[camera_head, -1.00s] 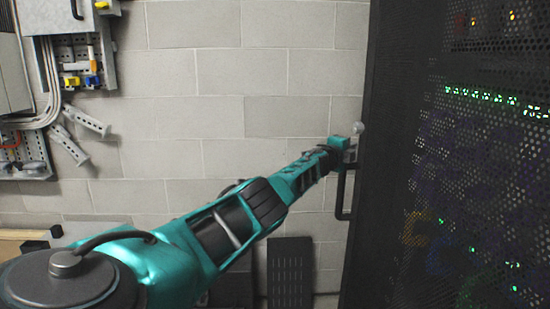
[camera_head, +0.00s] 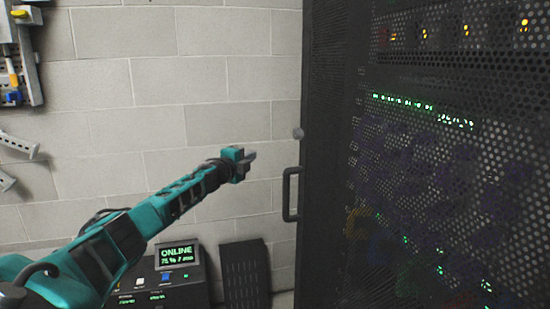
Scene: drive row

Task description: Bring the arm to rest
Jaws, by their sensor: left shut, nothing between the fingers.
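My left arm comes in from the lower left of the head view, stretched toward the middle. My left gripper (camera_head: 250,157) is at its end, shut and empty, in front of the block wall. The tall black perforated rack door (camera_head: 335,150) fills the right side, with green and amber lights behind the mesh. My right gripper is not in view.
A dark console (camera_head: 150,285) with a lit screen (camera_head: 177,255) reading ONLINE stands low, below the arm. A dark slotted panel (camera_head: 245,275) leans at the wall beside it. Wall-mounted metal fittings (camera_head: 22,60) hang at the far left. The wall area above the arm is clear.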

